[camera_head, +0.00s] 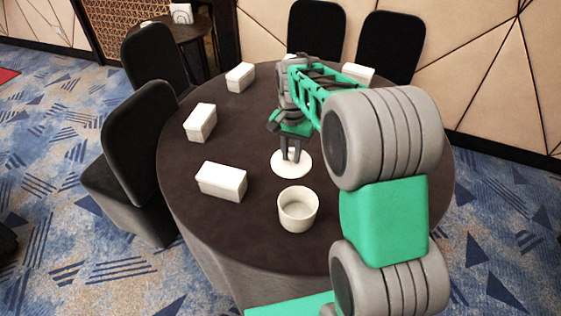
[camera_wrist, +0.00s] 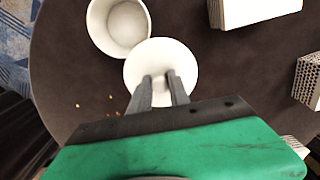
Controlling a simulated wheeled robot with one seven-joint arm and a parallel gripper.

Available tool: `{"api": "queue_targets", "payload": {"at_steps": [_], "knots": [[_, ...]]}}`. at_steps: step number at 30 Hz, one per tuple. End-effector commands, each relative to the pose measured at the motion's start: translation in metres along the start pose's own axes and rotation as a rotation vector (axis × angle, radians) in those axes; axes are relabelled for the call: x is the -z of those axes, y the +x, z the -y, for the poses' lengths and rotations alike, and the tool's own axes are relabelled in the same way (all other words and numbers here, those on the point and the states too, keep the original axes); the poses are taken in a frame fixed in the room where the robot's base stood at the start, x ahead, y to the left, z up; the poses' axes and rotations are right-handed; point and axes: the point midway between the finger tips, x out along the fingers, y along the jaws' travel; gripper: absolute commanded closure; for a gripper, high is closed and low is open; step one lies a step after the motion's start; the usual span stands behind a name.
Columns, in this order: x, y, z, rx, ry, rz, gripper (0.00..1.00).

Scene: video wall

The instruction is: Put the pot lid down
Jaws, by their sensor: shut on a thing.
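The pot lid (camera_head: 280,165) is a round white disc at the middle of the dark round table, beyond the pot. My gripper (camera_head: 290,158) points down and is shut on the lid's top, where the fingers hide the knob. In the wrist view the lid (camera_wrist: 178,56) lies under my gripper (camera_wrist: 162,80). The white pot (camera_head: 298,209) stands upright and open on the table, nearer the camera. In the wrist view the pot (camera_wrist: 122,28) is just left of the lid, and its inside looks empty. I cannot tell whether the lid touches the table.
The round table (camera_head: 255,125) has a dark top. White boxes (camera_head: 221,181) (camera_head: 200,122) (camera_head: 240,77) stand along its left side, and another (camera_head: 357,73) at the back. Black chairs (camera_head: 135,150) surround it. Bare tabletop lies left of the lid.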

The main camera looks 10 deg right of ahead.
Motion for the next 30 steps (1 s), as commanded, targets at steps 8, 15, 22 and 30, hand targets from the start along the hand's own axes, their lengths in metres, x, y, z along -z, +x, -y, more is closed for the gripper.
{"api": "queue_targets", "payload": {"at_steps": [8,15,22,30], "knots": [[0.045,0.022,0.031,-0.001,-0.001,0.002,1.00],[0.077,0.054,0.053,-0.002,-0.002,0.003,1.00],[0.097,0.084,0.068,-0.001,-0.002,0.001,1.00],[0.102,0.114,0.072,-0.003,-0.002,0.004,1.00]]}}
